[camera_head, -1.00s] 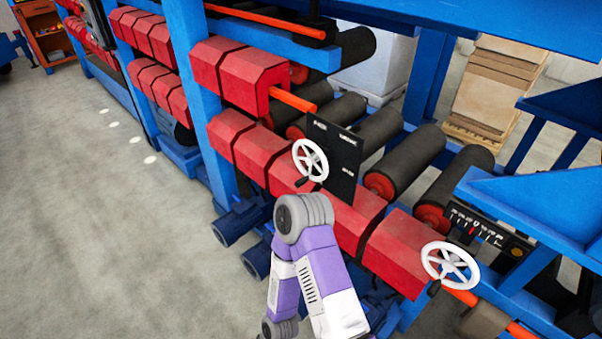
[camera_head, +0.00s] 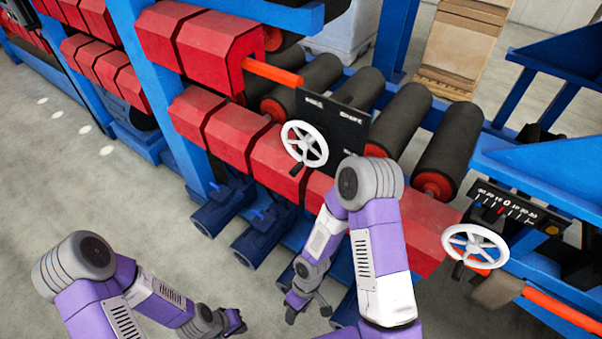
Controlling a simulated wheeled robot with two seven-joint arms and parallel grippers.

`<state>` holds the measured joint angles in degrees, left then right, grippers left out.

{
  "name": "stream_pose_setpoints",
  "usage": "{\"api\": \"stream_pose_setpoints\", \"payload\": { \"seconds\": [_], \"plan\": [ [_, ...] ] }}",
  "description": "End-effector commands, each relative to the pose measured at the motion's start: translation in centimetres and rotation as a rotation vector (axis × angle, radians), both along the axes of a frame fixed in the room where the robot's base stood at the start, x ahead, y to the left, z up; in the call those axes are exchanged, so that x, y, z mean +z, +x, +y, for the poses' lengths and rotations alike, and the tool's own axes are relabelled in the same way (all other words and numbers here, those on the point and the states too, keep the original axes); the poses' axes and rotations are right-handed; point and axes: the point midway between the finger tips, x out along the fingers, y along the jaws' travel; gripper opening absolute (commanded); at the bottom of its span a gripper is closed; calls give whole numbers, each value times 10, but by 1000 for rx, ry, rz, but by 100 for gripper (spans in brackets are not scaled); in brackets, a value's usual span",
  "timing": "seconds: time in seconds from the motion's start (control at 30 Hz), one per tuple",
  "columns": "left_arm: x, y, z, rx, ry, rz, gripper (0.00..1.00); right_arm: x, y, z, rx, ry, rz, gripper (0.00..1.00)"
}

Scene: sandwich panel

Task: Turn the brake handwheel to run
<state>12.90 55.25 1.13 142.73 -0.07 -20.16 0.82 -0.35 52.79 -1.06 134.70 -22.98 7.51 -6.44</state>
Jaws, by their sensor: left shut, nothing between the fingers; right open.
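A white handwheel (camera_head: 304,145) with a dark handle at its lower left stands in front of a black panel (camera_head: 345,132) with small white labels, too small to read surely. A second white handwheel (camera_head: 475,247) is at the lower right, beside a black scale plate (camera_head: 507,208) with a red pointer. I cannot tell for certain which one is the brake handwheel. My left gripper (camera_head: 237,322) is shut and empty at the bottom, over the floor. My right gripper (camera_head: 308,311) is open and empty, low in front of the machine. Both are well below the wheels, touching neither.
Red roller housings (camera_head: 220,134) and dark rollers (camera_head: 447,148) sit in a blue frame. Blue motors (camera_head: 262,237) jut out low near my grippers. An orange shaft (camera_head: 562,312) runs past the right wheel. Grey floor (camera_head: 50,170) at the left is clear.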

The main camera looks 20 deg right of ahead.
Motion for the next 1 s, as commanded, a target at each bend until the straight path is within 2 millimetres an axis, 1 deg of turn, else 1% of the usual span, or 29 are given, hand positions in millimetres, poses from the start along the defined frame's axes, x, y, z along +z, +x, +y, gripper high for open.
{"api": "stream_pose_setpoints", "payload": {
  "seconds": [0.03,0.07,0.1,0.13,0.17,0.2,0.23,0.27,0.3,0.37,0.4,0.43,0.47,0.5,0.53,0.57,0.6,0.7,0.8,0.83,0.93,1.0],
  "plan": [
    [-14,0,0,1,0,0,0,-7,6,-5,185,-39,-11,50],
    [-18,0,0,1,0,0,0,-7,9,-11,297,-71,-12,50],
    [-23,0,0,1,0,0,0,-7,16,-20,445,-122,-16,50],
    [-27,0,0,1,0,0,0,-5,23,-28,551,-168,-20,50],
    [-31,0,0,1,0,0,0,-3,32,-37,655,-219,-23,50],
    [-36,0,0,0,0,0,0,3,47,-47,790,-297,-29,50],
    [-40,0,0,0,0,0,0,8,60,-54,885,-362,-35,50],
    [-44,0,0,0,0,0,0,16,74,-61,976,-433,-40,50],
    [-49,0,0,0,0,0,0,28,95,-69,1089,-536,-49,50],
    [-57,0,0,0,0,0,0,52,129,-75,1237,-707,-65,50],
    [-62,0,0,0,0,0,0,72,151,-76,1317,-828,-76,50],
    [-66,0,0,0,0,0,0,89,167,-75,1366,-922,-85,50],
    [-69,0,0,0,0,0,0,106,181,-73,1408,-1014,-93,50],
    [-73,0,0,0,0,0,0,130,198,-68,1449,-1135,-102,50],
    [-76,0,0,0,0,0,0,148,208,-64,1469,-1222,-111,50],
    [-78,0,0,0,0,0,0,166,217,-58,1482,-1304,-120,50],
    [-81,0,0,0,0,0,0,187,226,-51,1491,-1404,-129,50],
    [-86,0,0,0,0,0,0,232,237,-35,1483,-1600,-147,50],
    [-89,0,0,0,0,-1,0,258,241,-25,1462,-1713,-156,50],
    [-89,0,0,0,0,-1,0,263,241,-24,1456,-1732,-157,50],
    [-91,0,0,0,0,0,0,270,246,-27,1447,-1762,-158,50],
    [-92,0,0,0,0,-1,0,270,251,-35,1445,-1763,-157,50]
  ]
}}
